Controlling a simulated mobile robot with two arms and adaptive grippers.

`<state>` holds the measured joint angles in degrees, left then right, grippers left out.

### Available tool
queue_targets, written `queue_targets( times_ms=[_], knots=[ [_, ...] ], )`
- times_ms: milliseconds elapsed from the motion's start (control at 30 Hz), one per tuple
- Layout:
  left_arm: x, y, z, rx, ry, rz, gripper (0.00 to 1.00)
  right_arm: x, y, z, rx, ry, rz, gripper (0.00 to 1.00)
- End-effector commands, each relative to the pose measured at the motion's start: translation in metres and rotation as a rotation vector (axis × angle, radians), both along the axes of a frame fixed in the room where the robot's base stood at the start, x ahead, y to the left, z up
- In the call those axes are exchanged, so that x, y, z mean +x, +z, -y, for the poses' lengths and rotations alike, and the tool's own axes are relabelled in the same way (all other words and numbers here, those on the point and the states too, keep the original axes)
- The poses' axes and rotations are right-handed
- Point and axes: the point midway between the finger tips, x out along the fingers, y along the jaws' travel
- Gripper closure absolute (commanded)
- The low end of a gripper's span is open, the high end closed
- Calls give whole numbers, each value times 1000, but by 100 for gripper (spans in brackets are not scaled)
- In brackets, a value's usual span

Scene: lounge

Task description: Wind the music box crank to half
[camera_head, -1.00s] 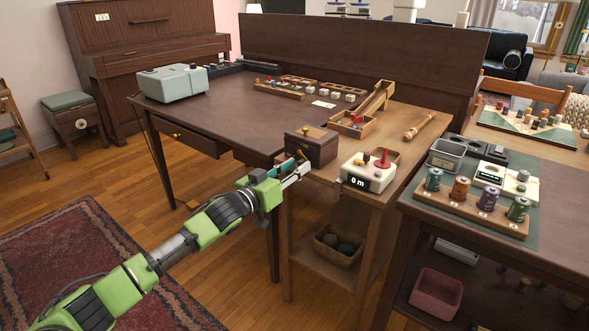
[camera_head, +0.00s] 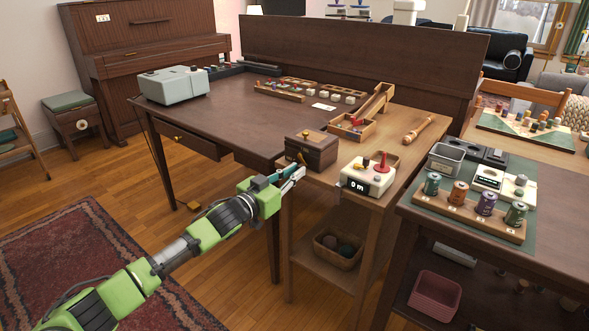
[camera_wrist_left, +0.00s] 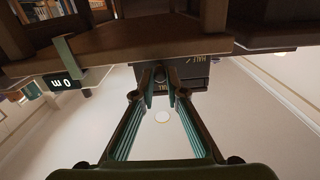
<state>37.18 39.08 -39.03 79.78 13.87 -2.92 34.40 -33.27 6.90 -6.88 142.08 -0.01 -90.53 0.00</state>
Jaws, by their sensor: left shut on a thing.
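The music box (camera_head: 318,150) is a small dark brown wooden box with a brass knob on its lid, at the front corner of the wooden stand. In the left wrist view its dark face (camera_wrist_left: 196,72) shows pale lettering and appears upside down. My left gripper (camera_head: 297,172) reaches it from the front left. In the left wrist view the fingertips (camera_wrist_left: 165,84) are close together at a small dark part on that face, which I take for the crank. The gripper is shut on it. The fingers hide most of the crank. My right gripper is not in view.
A white device (camera_head: 366,178) with a red cone and a "0 m" display stands close to the right of the box. The large dark desk (camera_head: 235,115) lies behind and left. A spool rack (camera_head: 470,215) stands on the right table. Open floor lies left.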

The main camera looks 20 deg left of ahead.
Motion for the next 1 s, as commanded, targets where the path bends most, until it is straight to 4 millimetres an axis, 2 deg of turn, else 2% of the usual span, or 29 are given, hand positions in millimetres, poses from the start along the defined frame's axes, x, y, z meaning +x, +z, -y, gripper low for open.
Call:
queue_targets(
  times_ms=[33, 100, 200, 500, 700, 1000],
  knots=[
    [0, 1, -1, 38, 0, 12, 100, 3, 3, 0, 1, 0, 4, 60],
    [1, 0, -2, 98, 0, 34, 100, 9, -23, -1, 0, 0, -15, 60],
    [2, -1, -5, 189, 0, 66, 100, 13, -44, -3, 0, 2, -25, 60],
    [4, -5, -11, 457, 0, 165, 100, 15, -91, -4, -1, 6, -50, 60],
    [6, -6, -16, 636, 0, 231, 100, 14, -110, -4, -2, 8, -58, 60],
    [9, -6, -24, 904, -1, 328, 100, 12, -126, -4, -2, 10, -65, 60]
  ],
)
